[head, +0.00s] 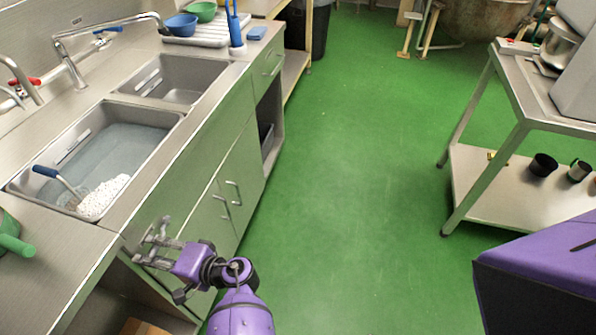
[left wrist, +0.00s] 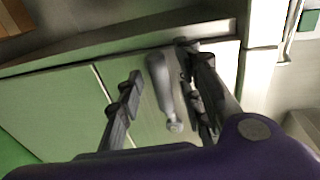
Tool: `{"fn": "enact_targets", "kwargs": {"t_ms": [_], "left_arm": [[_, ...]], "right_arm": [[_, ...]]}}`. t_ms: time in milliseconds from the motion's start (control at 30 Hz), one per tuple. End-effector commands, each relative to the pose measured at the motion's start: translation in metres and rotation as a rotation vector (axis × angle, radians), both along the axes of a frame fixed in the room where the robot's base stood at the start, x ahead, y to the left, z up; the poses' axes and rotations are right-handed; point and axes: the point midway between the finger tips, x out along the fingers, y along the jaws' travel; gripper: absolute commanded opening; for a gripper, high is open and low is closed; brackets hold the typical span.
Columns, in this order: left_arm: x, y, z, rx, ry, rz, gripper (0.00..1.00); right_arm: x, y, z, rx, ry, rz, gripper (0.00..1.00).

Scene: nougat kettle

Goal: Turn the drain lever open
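The drain lever (left wrist: 163,88) is a grey bar with a rounded end, on the cabinet front under the counter edge in the left wrist view. My left gripper (head: 150,243) is at the sink cabinet front in the head view. In the left wrist view its two fingers (left wrist: 160,66) are apart, one on each side of the lever. The lever is closer to the right finger; I cannot tell whether they touch. In the head view the lever cannot be told apart from the fingers. The near sink basin (head: 150,115) holds greyish water. My right gripper is not in view.
A blue-handled brush or whisk (head: 48,172) and white foam (head: 102,196) are in the near basin. The cabinet door handles (head: 233,192) stick out right of my left gripper. A steel table (head: 560,127) stands at the right. The green floor (head: 350,150) between is clear.

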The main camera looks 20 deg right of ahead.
Motion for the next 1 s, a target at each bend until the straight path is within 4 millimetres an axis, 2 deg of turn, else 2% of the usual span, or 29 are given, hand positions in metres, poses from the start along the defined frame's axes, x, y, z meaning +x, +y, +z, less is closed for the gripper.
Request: {"fn": "enact_targets", "kwargs": {"t_ms": [33, 267, 600, 833, 1000], "left_arm": [[0.0, 0.0, 0.0, 0.0, 0.0, 0.0, 0.3], [0.0, 0.0, 0.0, 0.0, 0.0, 0.0, 0.0], [0.001, 0.0, 0.002, 0.008, 0.008, 0.0, 0.0], [0.006, -0.003, 0.03, 0.143, 0.174, -0.001, 0.0], [0.01, -0.006, 0.045, 0.257, 0.322, 0.001, 0.0]], "right_arm": [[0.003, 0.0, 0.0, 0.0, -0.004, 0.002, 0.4], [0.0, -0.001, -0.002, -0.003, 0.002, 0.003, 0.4], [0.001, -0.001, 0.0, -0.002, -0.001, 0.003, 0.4], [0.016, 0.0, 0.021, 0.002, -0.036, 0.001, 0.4], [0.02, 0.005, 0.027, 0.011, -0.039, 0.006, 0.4]]}}
